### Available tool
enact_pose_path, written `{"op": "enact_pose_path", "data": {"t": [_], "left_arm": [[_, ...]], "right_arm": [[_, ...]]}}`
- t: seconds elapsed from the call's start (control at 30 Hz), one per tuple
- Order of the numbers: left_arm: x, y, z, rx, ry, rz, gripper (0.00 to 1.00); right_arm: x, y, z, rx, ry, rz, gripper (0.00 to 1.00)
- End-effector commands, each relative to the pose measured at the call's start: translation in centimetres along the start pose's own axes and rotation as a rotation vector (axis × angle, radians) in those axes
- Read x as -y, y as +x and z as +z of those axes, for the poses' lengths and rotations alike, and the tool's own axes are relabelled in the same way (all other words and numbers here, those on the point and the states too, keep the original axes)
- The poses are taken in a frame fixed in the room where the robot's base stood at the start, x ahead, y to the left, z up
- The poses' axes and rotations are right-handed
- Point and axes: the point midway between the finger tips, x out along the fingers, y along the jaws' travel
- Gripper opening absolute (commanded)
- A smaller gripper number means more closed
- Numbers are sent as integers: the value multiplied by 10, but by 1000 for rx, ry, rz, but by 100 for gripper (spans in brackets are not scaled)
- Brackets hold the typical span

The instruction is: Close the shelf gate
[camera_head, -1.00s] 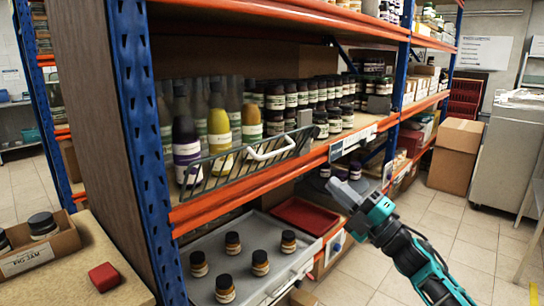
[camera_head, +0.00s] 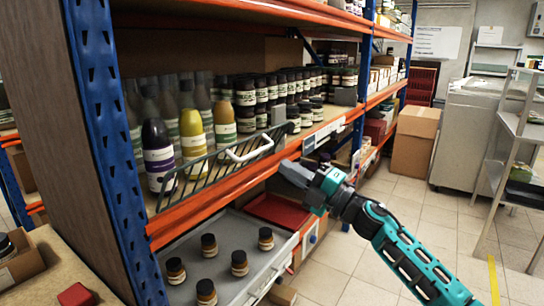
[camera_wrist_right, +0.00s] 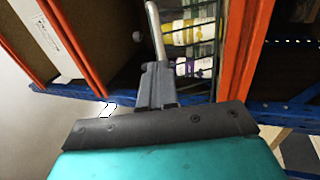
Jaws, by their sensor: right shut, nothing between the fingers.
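The shelf gate (camera_head: 207,172) is a dark wire panel with a white handle (camera_head: 250,149). It stands at the front of the middle shelf, before tall bottles, and seems to lean outward. My right gripper (camera_head: 290,172) is shut and empty, just right of and below the handle in the head view; I cannot tell if they touch. In the right wrist view the shut fingers (camera_wrist_right: 157,82) show with a pale rod beyond them, perhaps the handle, and gate wires beside labelled bottles. My left gripper is out of view.
An orange shelf beam (camera_head: 225,190) runs under the gate. Below it, a grey tray (camera_head: 215,238) holds several small jars, with a red tray (camera_head: 277,210) behind. Dark jars crowd the shelf right of the bottles. A blue upright (camera_head: 105,150) stands at left. Aisle floor is open at right.

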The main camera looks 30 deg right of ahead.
Motion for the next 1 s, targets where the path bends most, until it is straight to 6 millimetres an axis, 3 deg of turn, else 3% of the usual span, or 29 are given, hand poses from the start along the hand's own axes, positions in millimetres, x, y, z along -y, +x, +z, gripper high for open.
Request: {"op": "enact_pose_path", "data": {"t": [0.1, 0.33, 1.0], "left_arm": [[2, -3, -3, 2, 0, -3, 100], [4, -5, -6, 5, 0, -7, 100], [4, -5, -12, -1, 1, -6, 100]], "right_arm": [[-2, 21, 0, 0, -1, 3, 0], [-1, 46, 0, 1, 1, 2, 0], [-3, 55, 0, 0, 0, 0, 0]]}}
